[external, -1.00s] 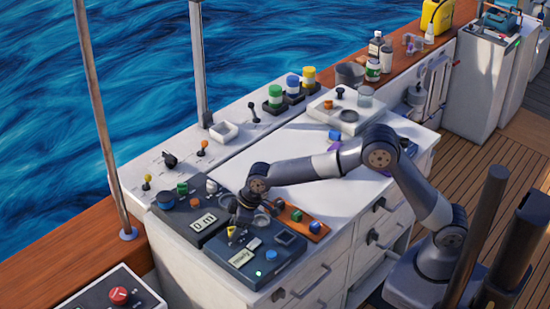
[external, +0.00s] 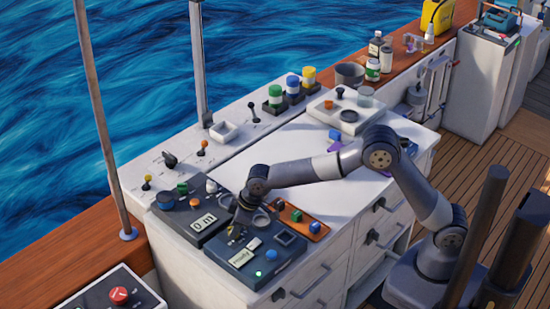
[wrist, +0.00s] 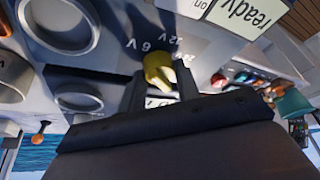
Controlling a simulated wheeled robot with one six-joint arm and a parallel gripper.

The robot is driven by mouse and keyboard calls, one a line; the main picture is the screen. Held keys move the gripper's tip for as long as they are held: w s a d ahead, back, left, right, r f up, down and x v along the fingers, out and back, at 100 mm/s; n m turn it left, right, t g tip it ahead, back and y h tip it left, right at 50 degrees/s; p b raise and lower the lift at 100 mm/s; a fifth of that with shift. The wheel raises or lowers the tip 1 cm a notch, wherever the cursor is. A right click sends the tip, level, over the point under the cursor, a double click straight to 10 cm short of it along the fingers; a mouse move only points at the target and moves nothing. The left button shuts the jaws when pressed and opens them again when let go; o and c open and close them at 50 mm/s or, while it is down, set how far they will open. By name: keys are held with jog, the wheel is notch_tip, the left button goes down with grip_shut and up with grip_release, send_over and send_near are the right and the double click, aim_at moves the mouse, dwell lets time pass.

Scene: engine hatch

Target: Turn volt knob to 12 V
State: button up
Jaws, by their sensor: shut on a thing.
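The yellow volt knob (wrist: 158,72) shows in the wrist view on a dark panel, between my two dark fingers. Labels "6 V" and "12 V" are printed just above it, with a partly readable mark to their right. I cannot tell exactly which label the knob points to. My gripper (wrist: 160,90) is shut on the knob. In the external view my gripper (external: 237,228) is low over the dark blue box (external: 268,264) and hides most of the knob.
The box has a "ready" display (external: 240,258) and a green light (external: 259,274). A dark meter box with a "0 m" display (external: 203,220) stands to the left. An orange-brown tray (external: 318,236) with small blocks lies behind on the right. The white worktop (external: 290,165) is mostly clear.

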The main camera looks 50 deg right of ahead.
jog(key=m+h, duration=0.1)
jog(key=m, duration=0.4)
jog(key=shift+a+t+h+b, duration=0.2)
jog(key=shift+t+h+b, duration=0.2)
jog(key=m+h, duration=0.1)
jog(key=m, duration=0.1)
jog(key=m+h, duration=0.1)
jog(key=m, duration=0.2)
jog(key=shift+a+m, duration=0.1)
jog(key=shift+m, duration=0.2)
jog(key=o, duration=1)
jog(key=shift+r, duration=0.1)
jog(key=b+v, duration=0.1)
jog(key=v, duration=0.9)
jog(key=shift+s+a+r, duration=0.1)
jog(key=shift+s+r, duration=0.15)
